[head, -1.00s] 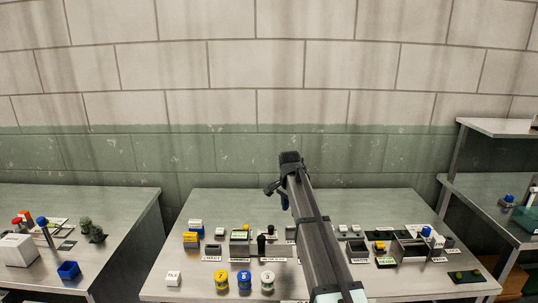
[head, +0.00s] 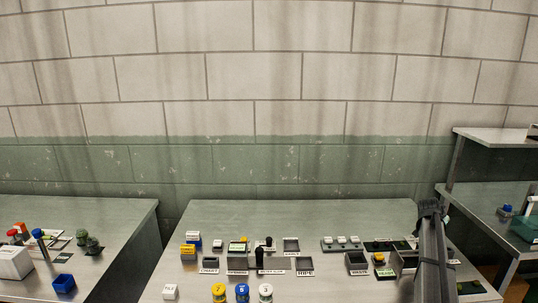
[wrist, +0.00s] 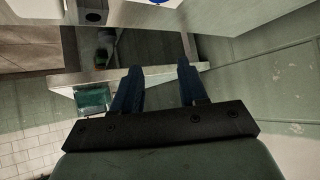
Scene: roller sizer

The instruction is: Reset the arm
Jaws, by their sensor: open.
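My gripper shows in the wrist view (wrist: 160,90) with its two dark blue fingers apart and nothing between them. In the head view my dark arm rises at the right end of the middle table (head: 380,212), in front of part of the things there. The fingers are not clearly seen in the head view. In the wrist view a teal box (wrist: 92,97) lies beyond the left finger, apart from it.
On the middle table are labelled small trays (head: 303,263), a black upright knob (head: 259,257) and yellow, blue and white cylinders (head: 242,292). A left table holds a blue bin (head: 64,281). A shelf (head: 495,139) stands at the right.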

